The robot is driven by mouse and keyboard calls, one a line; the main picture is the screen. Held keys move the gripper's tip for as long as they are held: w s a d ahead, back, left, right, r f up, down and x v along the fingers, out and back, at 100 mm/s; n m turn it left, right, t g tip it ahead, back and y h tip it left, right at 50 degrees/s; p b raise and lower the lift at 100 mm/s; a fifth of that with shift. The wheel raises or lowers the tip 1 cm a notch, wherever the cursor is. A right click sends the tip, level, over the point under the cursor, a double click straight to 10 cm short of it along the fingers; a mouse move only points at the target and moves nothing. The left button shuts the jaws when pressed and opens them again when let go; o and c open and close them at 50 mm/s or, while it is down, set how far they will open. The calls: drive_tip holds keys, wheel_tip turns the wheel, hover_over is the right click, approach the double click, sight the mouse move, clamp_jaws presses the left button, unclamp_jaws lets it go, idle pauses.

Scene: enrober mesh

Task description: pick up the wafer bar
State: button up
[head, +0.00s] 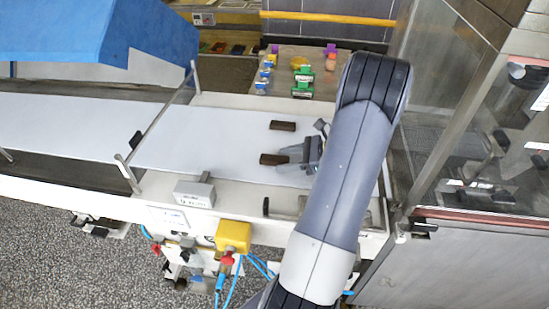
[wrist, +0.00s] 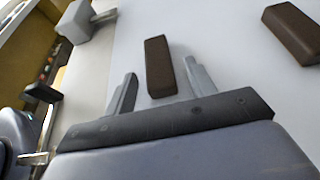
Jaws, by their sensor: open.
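Two dark brown bars lie on the white belt (head: 190,140). The nearer bar (head: 272,159) is right at my gripper (head: 298,153). The other bar (head: 283,126) lies a little behind it, apart from the gripper. In the wrist view, my gripper (wrist: 158,92) is open, with one finger on each side of the nearer bar (wrist: 158,65). The bar's near end lies between the fingertips, and the rest sticks out ahead of them. I see gaps on both sides. The other bar (wrist: 293,33) shows at the upper right in the wrist view.
A grey box (head: 194,193) stands on the belt's front edge, and a metal rail (head: 160,125) crosses above the belt on the left. A glass-sided machine (head: 470,130) stands at the right. Several small coloured items lie on a tray (head: 316,57) behind. The belt left of the bars is clear.

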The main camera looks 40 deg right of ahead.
sight(287, 160)
drive_tip(key=shift+c, duration=0.4)
drive_tip(key=c, duration=0.8)
wheel_tip(287, 160, up, 10)
drive_tip(key=shift+b, duration=0.6)
